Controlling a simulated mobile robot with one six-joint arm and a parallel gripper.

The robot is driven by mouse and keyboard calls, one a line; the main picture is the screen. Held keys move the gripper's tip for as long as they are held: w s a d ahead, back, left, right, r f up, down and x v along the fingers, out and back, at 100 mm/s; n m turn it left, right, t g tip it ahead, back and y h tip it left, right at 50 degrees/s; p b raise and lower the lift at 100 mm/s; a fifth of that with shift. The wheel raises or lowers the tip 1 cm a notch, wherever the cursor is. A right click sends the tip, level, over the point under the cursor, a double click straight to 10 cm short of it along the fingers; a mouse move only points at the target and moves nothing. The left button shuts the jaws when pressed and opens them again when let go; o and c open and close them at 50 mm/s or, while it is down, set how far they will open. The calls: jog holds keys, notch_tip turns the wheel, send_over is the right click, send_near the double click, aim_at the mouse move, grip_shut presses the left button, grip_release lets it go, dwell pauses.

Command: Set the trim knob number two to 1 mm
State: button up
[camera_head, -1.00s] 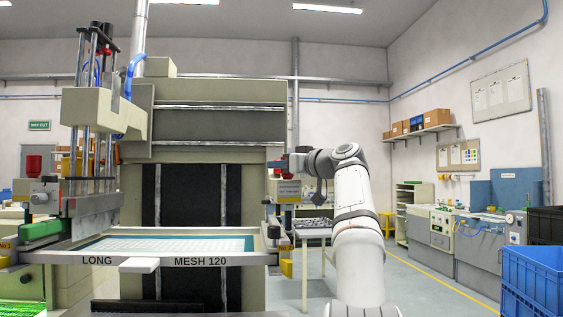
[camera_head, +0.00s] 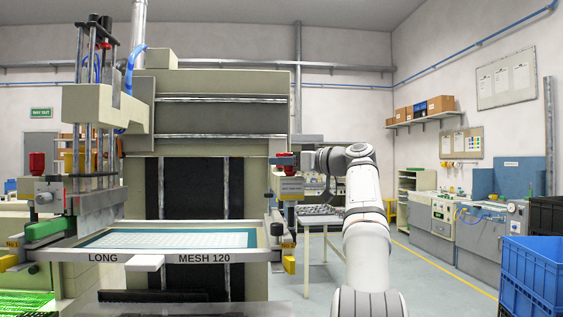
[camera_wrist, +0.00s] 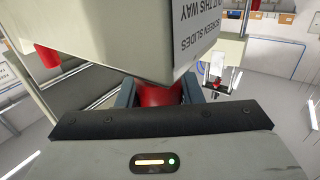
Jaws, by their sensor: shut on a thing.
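A red knob (camera_wrist: 158,94) sits between the two dark fingers of my gripper (camera_wrist: 158,92) in the wrist view. The gripper is shut on it, and the fingers touch its sides. In the head view my gripper (camera_head: 297,160) is at the right post of the screen printing machine, beside a small block with a printed label (camera_head: 291,187). The knob is mostly hidden there. No scale or millimetre reading is legible in either view.
Another red knob (camera_head: 37,163) stands on the left post. The screen frame (camera_head: 150,255), marked LONG and MESH 120, spans between the posts. A table (camera_head: 322,221) stands behind my arm. Blue crates (camera_head: 530,275) are at the right. The aisle floor (camera_head: 430,268) is clear.

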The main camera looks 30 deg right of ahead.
jog(key=o, duration=1)
jog(key=shift+c, duration=0.2)
jog(key=shift+d, duration=0.1)
jog(key=b+v, duration=0.1)
jog(key=v, duration=0.6)
jog(key=shift+s+d, duration=0.2)
jog(key=shift+s, duration=0.1)
jog(key=shift+f, duration=0.1)
